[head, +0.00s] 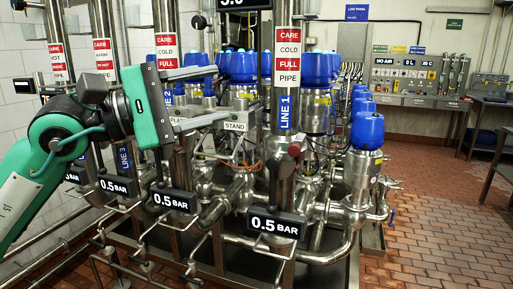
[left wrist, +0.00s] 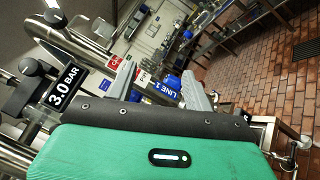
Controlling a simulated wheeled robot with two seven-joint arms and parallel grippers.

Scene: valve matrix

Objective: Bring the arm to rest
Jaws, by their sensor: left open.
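My left arm (head: 60,140), teal and black, reaches in from the left in the head view. Its gripper (head: 222,94) is open, with its two grey fingers apart one above the other, pointing right. Nothing shows between them. The fingers overlap the pipes and the STAND sign (head: 236,126) in the picture; I cannot tell whether they touch anything. In the left wrist view the gripper (left wrist: 160,76) also shows open and empty, with the LINE 1 pipe beyond it. My right arm and gripper are not in view.
The upright LINE 1 pipe (head: 287,65) and blue-topped valves (head: 366,131) crowd the middle. Pressure displays reading 0.5 BAR (head: 276,223) hang low on the pipes. A 3.0 BAR display (left wrist: 63,88) shows close in the left wrist view. The brick-tiled floor (head: 440,220) at right is clear.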

